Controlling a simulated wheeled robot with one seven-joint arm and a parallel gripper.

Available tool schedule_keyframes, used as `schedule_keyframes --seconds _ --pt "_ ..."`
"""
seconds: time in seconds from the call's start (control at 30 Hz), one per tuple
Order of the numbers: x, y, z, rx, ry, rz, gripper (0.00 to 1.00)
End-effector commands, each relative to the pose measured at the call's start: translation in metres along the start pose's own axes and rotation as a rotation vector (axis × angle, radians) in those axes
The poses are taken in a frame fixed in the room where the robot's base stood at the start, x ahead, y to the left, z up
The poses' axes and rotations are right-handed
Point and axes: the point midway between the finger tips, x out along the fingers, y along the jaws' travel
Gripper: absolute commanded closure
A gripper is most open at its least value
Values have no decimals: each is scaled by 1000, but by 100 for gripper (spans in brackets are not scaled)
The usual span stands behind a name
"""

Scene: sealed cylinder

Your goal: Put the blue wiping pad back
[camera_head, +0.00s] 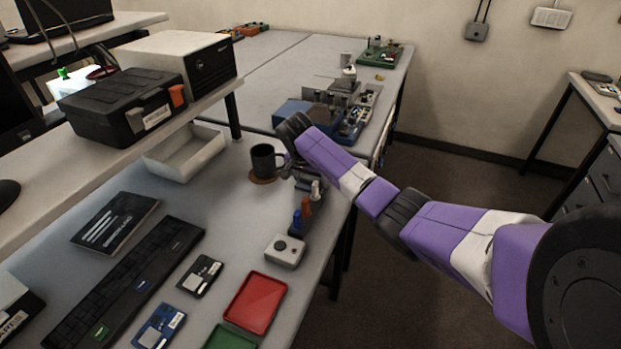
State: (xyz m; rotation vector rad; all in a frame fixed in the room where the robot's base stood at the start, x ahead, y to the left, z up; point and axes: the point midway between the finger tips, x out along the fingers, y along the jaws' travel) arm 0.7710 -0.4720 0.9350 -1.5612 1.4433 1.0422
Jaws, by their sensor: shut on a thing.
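My gripper (291,165) is low over the bench, just right of the black mug (263,161) and behind a small dark rack (309,213). My own wrist and arm partly cover it. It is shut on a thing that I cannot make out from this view. I cannot pick out the blue wiping pad with certainty. A small blue item (297,220) stands at the near end of the rack, beside an orange one (306,206) and a white one (315,190).
The mug stands on a brown coaster (262,179). A blue box-like fixture (297,112) lies beyond the gripper. A white device (285,251), a red tray (256,302), a keyboard (125,285) and an empty white bin (185,152) are nearby. The bench's right edge is close.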

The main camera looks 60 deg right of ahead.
Motion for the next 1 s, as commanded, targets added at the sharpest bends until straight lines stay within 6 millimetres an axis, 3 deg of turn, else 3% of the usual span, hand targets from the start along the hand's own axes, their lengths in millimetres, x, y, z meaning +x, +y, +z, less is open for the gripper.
schedule_keyframes --seconds 0.03,0.07,0.13,0.37,0.53,1.0 --pt "2 0 1 0 -1 0 51" --pt "1 0 1 0 -1 0 13" --pt "1 0 1 0 -1 0 0" --pt "0 0 0 0 0 0 0" --pt "-11 -1 0 -1 0 -3 0" --pt "-100 -2 0 -1 1 -3 0"
